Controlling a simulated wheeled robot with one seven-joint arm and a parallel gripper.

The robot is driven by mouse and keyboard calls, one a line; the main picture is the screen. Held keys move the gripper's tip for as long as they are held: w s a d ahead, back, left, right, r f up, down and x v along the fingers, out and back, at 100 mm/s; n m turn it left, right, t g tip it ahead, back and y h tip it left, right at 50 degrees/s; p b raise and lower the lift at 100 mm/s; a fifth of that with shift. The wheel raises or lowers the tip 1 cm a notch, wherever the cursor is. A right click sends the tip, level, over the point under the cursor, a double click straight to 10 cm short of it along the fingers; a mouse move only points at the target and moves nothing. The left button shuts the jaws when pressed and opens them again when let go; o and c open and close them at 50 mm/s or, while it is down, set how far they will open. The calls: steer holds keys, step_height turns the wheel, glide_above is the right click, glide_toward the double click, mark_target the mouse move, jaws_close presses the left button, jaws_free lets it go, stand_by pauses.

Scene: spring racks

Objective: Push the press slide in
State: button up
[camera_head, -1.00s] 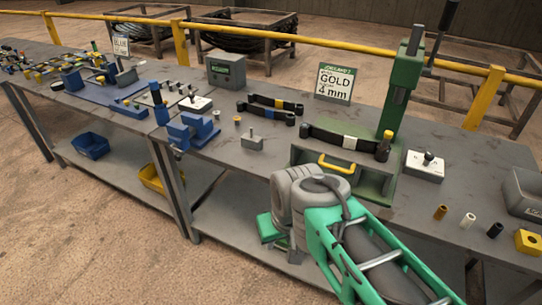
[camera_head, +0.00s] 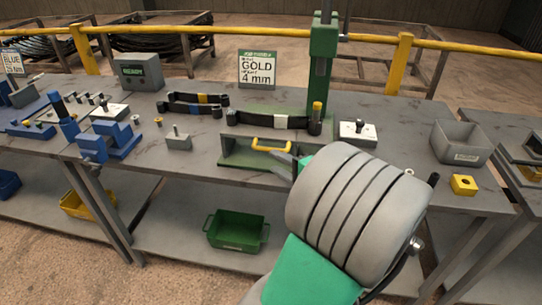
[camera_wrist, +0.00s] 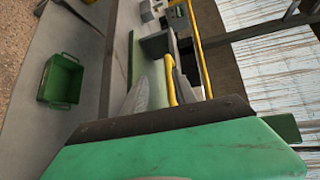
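The press slide's yellow handle (camera_head: 271,147) faces the front, low on the press. It also shows in the wrist view (camera_wrist: 170,80). My gripper (camera_head: 290,160) is just right of and below the handle, mostly hidden behind my grey wrist. In the wrist view its grey tapered fingers (camera_wrist: 145,93) lie close beside the handle. I cannot tell whether they touch it or how far apart they are.
A sign reading GOLD 4 mm (camera_head: 257,69) stands behind the press. A white block with a black knob (camera_head: 357,132) is right of it, and a grey bin (camera_head: 460,142) and yellow block (camera_head: 463,185) farther right. A green bin (camera_head: 236,230) sits on the lower shelf.

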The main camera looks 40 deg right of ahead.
mark_target(270, 149)
steer(key=shift+m+t+h, duration=0.3)
steer(key=shift+m+h, duration=0.2)
steer(key=shift+m, duration=0.1)
steer(key=w+d, duration=0.1)
steer(key=w, duration=0.3)
steer(key=w+d, duration=0.1)
steer(key=w, duration=0.1)
steer(key=shift+w+d+f, duration=0.1)
steer(key=shift+w+d, duration=0.05)
steer(key=shift+d, duration=0.15)
steer(key=shift+c, duration=0.5)
jaws_close()
